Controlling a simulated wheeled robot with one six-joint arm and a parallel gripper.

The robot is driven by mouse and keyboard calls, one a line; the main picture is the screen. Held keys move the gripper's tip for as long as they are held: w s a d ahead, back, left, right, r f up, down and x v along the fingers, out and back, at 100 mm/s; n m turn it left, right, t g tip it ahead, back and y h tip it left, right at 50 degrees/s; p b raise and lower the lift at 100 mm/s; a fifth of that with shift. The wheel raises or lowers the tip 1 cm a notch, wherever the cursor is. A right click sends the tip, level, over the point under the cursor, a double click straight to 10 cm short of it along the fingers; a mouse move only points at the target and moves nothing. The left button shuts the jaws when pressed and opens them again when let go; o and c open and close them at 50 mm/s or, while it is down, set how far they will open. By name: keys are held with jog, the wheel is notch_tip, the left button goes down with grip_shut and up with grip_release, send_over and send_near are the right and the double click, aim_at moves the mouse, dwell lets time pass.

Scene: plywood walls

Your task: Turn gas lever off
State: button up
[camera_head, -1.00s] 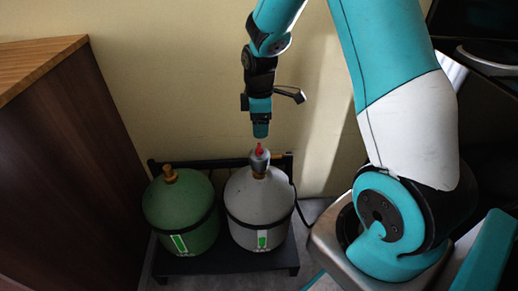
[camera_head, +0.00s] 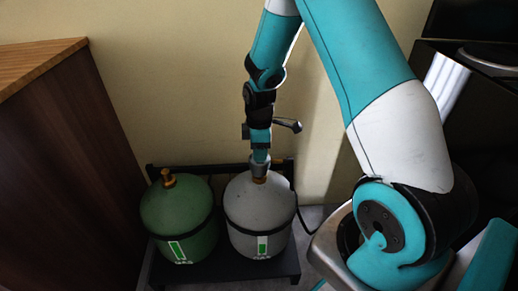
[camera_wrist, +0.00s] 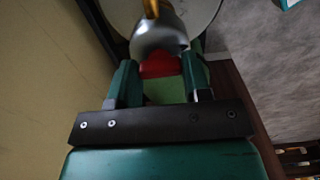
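The grey gas tank (camera_head: 258,215) stands on a low dark stand with a grey regulator (camera_head: 260,172) on its top. In the wrist view, the regulator (camera_wrist: 158,35) is a silver dome and the red lever (camera_wrist: 160,66) lies just in front of it. My gripper (camera_head: 260,157) points straight down over the regulator and hides the lever in the head view. In the wrist view, my gripper's fingers (camera_wrist: 160,78) stand apart, one on each side of the lever. Whether they touch it I cannot tell.
A green gas tank (camera_head: 179,217) with a brass valve stands left of the grey one on the same stand (camera_head: 225,270). A wooden cabinet (camera_head: 65,160) is at the left. A plain wall (camera_head: 165,100) rises close behind. A dark hose runs right from the stand.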

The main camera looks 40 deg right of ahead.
jog(key=shift+c, duration=0.7)
jog(key=shift+r+m, duration=0.1)
jog(key=shift+m, duration=0.2)
jog(key=shift+r+m+p, duration=0.1)
jog(key=shift+m+p, duration=0.8)
jog(key=shift+p, duration=0.1)
jog(key=m+p, duration=0.3)
jog(key=m, duration=0.3)
jog(key=shift+p, duration=0.3)
jog(key=m+p, duration=0.2)
jog(key=m, duration=0.2)
jog(key=shift+m, duration=0.4)
jog(key=m+p, duration=0.1)
jog(key=m, duration=0.3)
jog(key=shift+m, duration=0.3)
jog(key=shift+f, duration=0.2)
